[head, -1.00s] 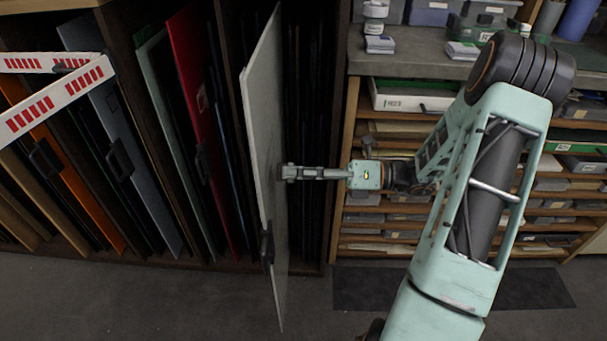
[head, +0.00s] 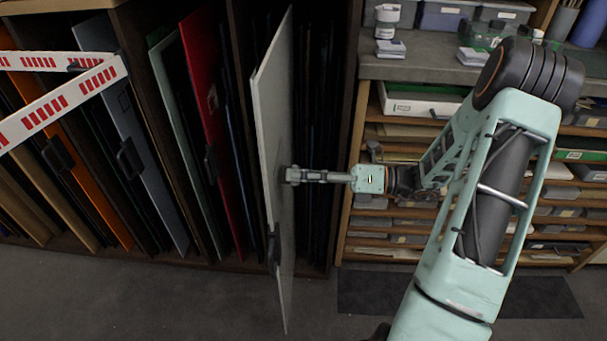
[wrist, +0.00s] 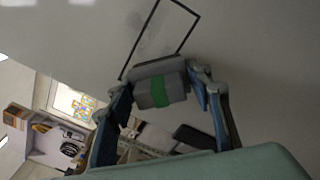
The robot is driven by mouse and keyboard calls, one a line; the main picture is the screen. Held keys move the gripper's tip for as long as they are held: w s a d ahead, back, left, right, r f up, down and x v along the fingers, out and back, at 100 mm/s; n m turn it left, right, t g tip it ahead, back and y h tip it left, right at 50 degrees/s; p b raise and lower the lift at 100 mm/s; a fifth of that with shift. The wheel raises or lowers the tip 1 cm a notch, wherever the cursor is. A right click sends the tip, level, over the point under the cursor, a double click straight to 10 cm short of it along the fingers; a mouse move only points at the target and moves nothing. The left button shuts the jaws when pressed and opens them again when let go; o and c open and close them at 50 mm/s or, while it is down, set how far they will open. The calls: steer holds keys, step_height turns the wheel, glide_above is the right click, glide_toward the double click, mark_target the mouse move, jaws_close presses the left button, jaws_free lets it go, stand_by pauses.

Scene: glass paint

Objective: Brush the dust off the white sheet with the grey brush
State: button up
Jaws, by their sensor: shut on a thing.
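The white sheet (head: 270,130) stands upright on edge, pulled partly out of the dark rack. In the wrist view its pale face (wrist: 230,50) fills the upper part and bears a black rectangular outline with a faint grey smudge inside. My gripper (head: 290,175) reaches the sheet's right face at about mid-height. In the wrist view my gripper (wrist: 165,92) is shut on the grey brush (wrist: 155,90), a block with a green band. The brush is at the lower edge of the outline. I cannot tell whether its far side touches the sheet. A dark handle (head: 273,245) is on the sheet's lower part.
Other panels, among them a red sheet (head: 205,90) and an orange one (head: 60,140), stand in the rack to the left. A red-and-white striped frame (head: 75,95) is at the far left. Shelves (head: 400,150) stand behind my arm. The floor in front is clear.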

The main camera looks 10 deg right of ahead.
steer(key=shift+w+a, duration=0.2)
steer(key=shift+a, duration=0.3)
steer(key=shift+w, duration=0.1)
steer(key=shift+w+d+p, duration=0.25)
steer(key=shift+w, duration=0.35)
steer(key=shift+w+d+p, duration=0.25)
steer(key=shift+w, duration=0.35)
steer(key=shift+w+d+p, duration=0.25)
steer(key=shift+w, duration=0.35)
steer(key=shift+w+d, duration=0.2)
steer(key=shift+w, duration=0.7)
steer(key=shift+w+d, duration=0.2)
steer(key=shift+w, duration=0.7)
steer(key=shift+w+r+p, duration=0.1)
steer(key=shift+r+p, duration=0.05)
steer(key=shift+p, duration=0.25)
steer(key=shift+r+p, duration=0.9)
steer(key=shift+p, duration=0.05)
steer(key=shift+s+a+f+p, duration=0.1)
steer(key=shift+s+a+p, duration=0.2)
steer(key=shift+s+p, duration=0.55)
steer(key=shift+s+a+p, duration=0.25)
steer(key=shift+s+p, duration=0.05)
steer(key=shift+s, duration=0.9)
